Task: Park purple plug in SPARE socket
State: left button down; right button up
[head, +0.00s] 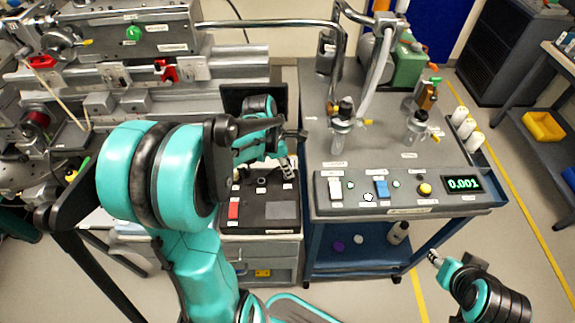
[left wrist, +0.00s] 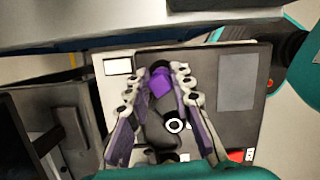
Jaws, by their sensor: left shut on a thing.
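The purple plug (left wrist: 160,82) sits between the fingers of my left gripper (left wrist: 180,82) in the left wrist view, with a dark body below it. In the head view my left gripper (head: 287,172) is over the back right part of the black socket panel (head: 262,210) and hides the plug. The panel also shows in the left wrist view (left wrist: 213,65). A ringed socket (head: 261,181) is left of the gripper. I cannot tell whether the plug is seated or above the panel. Labels are too small to read. My right gripper (head: 435,257) is at lower right, away from the panel; its opening is unclear.
The panel has a red switch (head: 233,209) and a grey square (head: 281,210). A blue cart (head: 318,235) stands to the right, with a control box (head: 405,199) and valves on top. Metal beamline equipment (head: 135,40) fills the upper left. Floor is open at lower right.

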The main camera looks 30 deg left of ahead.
pick_arm(q)
jog(key=shift+f+b, duration=0.4)
jog(key=shift+f, duration=0.2)
dwell(0.7)
jog(key=c, duration=1.3)
grip_release()
jog(key=shift+o, duration=0.2)
